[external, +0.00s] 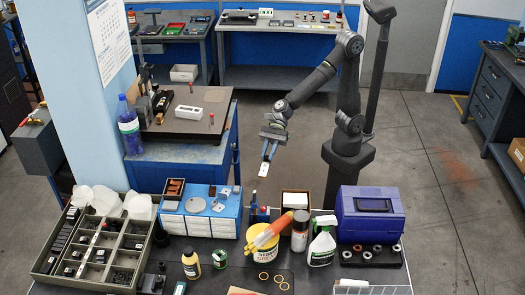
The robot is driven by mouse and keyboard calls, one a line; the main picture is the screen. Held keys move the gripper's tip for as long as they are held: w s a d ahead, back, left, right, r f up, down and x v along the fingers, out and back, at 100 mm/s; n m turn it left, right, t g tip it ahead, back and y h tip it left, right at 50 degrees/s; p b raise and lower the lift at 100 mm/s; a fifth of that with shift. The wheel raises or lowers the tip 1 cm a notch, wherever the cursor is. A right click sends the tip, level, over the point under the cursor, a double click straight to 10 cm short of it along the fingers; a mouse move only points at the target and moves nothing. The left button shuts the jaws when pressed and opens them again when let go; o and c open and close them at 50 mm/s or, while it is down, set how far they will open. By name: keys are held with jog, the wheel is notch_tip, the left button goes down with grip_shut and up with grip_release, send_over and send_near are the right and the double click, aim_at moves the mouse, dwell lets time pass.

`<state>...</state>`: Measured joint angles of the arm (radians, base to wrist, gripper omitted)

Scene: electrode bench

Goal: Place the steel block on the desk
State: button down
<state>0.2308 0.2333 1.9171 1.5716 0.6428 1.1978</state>
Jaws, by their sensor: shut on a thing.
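My gripper (269,153) hangs in the open space right of the blue desk, pointing down with its jaws shut. A small pale block with a dark spot (263,169) is between its fingertips; I take it as the steel block. The block is in the air, with floor behind it in the picture. The desk (165,155) is blue, with a dark plate (213,97) on top, left of my gripper. A white slotted block (187,115) lies on that plate, and small red-topped pins (211,118) stand near it.
A blue bottle (130,127) stands at the desk's left edge. The near bench holds a sectioned tray (45,262), a blue-and-white case (200,225), a yellow tub (262,243), a spray bottle (322,243) and a purple toolbox (371,225). The plate's middle has bare room.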

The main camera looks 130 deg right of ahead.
notch_tip(320, 180, up, 17)
jog(key=s+d+m+t+h, duration=0.15)
jog(key=d+m+h, duration=0.25)
jog(key=d, duration=1.1)
jog(key=s+d+m+t+h, duration=0.1)
jog(key=s+d+m+h, duration=0.2)
jog(key=d, duration=1.2)
jog(key=s+d+m+g+h, duration=0.1)
jog(key=s+d+m+h, duration=0.2)
jog(key=s+d, duration=0.55)
jog(key=s+d+m+g+h, duration=0.2)
jog(key=s+d+h, duration=0.3)
jog(key=d, duration=0.7)
jog(key=n+t+y, duration=0.2)
jog(key=n+y, duration=0.1)
jog(key=y, duration=0.2)
send_over(214, 105)
notch_tip(214, 105, down, 12)
jog(key=shift+w+a+r, duration=0.1)
jog(key=shift+w+r, duration=0.05)
jog(key=shift+r, duration=0.05)
jog(key=shift+f, duration=2)
jog(key=shift+f, duration=0.2)
